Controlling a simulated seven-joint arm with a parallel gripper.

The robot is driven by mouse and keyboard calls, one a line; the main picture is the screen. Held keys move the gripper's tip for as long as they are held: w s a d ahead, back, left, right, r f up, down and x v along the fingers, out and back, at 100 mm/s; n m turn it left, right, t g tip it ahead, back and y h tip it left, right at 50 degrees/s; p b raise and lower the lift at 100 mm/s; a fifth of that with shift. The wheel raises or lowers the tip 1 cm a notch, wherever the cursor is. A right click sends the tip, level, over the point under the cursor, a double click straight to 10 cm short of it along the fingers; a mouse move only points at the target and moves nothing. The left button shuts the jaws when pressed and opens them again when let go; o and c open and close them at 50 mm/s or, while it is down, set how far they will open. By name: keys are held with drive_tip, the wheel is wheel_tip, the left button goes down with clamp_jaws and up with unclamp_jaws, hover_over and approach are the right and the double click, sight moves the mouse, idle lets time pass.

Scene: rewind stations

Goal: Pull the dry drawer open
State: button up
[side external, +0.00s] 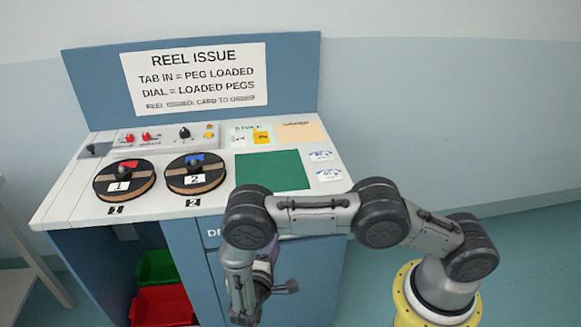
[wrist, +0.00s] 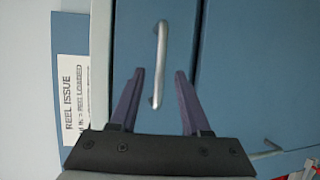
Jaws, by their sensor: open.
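The dry drawer front (wrist: 177,30) is blue and appears flush with the cabinet in the wrist view. Its silver bar handle (wrist: 161,40) runs up the picture, with its lower end showing between my fingers. My gripper (wrist: 159,72) is open, with one purple finger on each side of the handle's line; I cannot tell how far the tips are from the drawer front. In the side view the drawer front (side external: 213,233) shows only a "D" of its label, the rest hidden behind my arm. My gripper (side external: 262,282) is low before the cabinet there, its fingers mostly hidden.
The counter (side external: 75,200) carries two reels, labelled 1 (side external: 124,182) and 2 (side external: 194,175), and a green mat (side external: 272,170). A green bin (side external: 156,267) and red bin (side external: 163,305) sit in the open bay below. Another handle (wrist: 266,153) shows in the wrist view.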

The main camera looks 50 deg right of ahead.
drive_tip(key=v, duration=0.9)
drive_tip(key=w+d+r+m+g, duration=0.1)
drive_tip(key=w+d+r+m, duration=0.1)
drive_tip(key=r, duration=0.3)
drive_tip(key=w+d+r+m+g, duration=0.2)
drive_tip(key=r+m, duration=0.1)
drive_tip(key=r, duration=0.3)
drive_tip(key=s+d+r+m+g+y, duration=0.2)
drive_tip(key=d+r, duration=0.5)
drive_tip(key=r, duration=0.6)
drive_tip(key=shift+s+d+m+g+y, duration=0.35)
drive_tip(key=shift+s+m+y, duration=0.35)
drive_tip(key=shift+m+y, duration=0.4)
